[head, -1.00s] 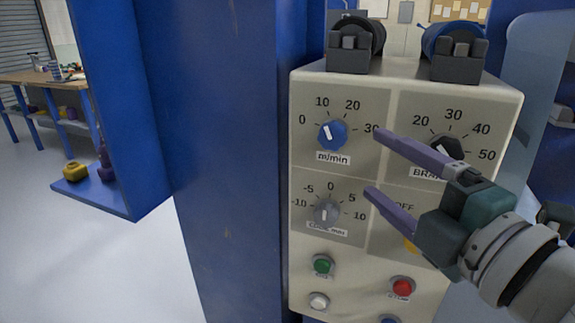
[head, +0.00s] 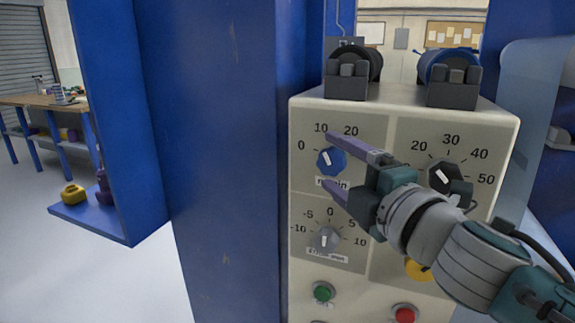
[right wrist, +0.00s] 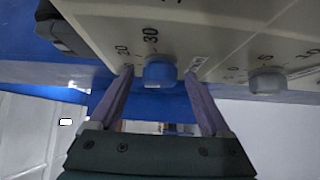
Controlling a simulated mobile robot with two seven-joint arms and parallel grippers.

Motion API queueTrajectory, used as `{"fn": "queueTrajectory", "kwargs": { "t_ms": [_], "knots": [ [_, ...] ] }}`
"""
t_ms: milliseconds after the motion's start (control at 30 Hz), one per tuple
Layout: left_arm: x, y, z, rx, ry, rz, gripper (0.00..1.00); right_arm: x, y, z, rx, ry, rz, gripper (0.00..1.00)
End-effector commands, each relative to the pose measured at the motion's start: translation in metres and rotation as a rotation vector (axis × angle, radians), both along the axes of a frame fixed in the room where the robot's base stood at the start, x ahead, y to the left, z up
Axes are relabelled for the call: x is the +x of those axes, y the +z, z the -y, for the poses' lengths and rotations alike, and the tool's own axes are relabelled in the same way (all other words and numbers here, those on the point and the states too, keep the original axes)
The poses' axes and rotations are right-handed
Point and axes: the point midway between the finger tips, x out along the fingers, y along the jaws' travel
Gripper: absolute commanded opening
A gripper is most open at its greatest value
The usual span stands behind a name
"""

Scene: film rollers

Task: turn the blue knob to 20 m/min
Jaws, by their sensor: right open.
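The blue knob (head: 333,165) is on the upper left of the cream control panel, on the m/min dial. Its white pointer tilts up and left, roughly toward the 10 mark. My right gripper (head: 326,160) is open, one finger above the knob and one below it. In the right wrist view the blue knob (right wrist: 160,73) sits between the two fingertips (right wrist: 159,74), with a gap on each side. The lower finger partly covers the m/min label, and the arm hides the 30 mark in the head view. My left gripper is not in view.
A grey knob (head: 325,240) sits below on its own dial, and a black knob (head: 444,178) is to the right. Green (head: 323,291) and red (head: 404,313) buttons are lower down. A blue column (head: 225,170) stands left of the panel.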

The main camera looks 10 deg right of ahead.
Motion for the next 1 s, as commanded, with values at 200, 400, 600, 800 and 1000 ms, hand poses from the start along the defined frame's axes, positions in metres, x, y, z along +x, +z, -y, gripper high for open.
{"fn": "queueTrajectory", "kwargs": {
  "t_ms": [200, 400, 600, 800, 1000],
  "knots": [
    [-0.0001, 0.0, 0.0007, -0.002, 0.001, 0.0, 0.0, -0.0003, 0.0, 0.0002, 0.0, 0.0, 0.0, 0.67],
    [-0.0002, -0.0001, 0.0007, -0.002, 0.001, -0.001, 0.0, -0.0005, -0.0001, 0.0003, 0.0, 0.0, 0.0, 0.44],
    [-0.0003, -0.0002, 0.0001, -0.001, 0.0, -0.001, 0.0, -0.0004, -0.0001, 0.0004, 0.0, -0.001, 0.0, 0.22],
    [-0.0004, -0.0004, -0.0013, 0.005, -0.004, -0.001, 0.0, -0.0004, -0.0001, 0.0004, 0.0, -0.001, 0.0, 0.0],
    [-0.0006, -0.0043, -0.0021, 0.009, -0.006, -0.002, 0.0, -0.0004, -0.0017, 0.0005, 0.006, -0.001, 0.004, 0.0]
  ]
}}
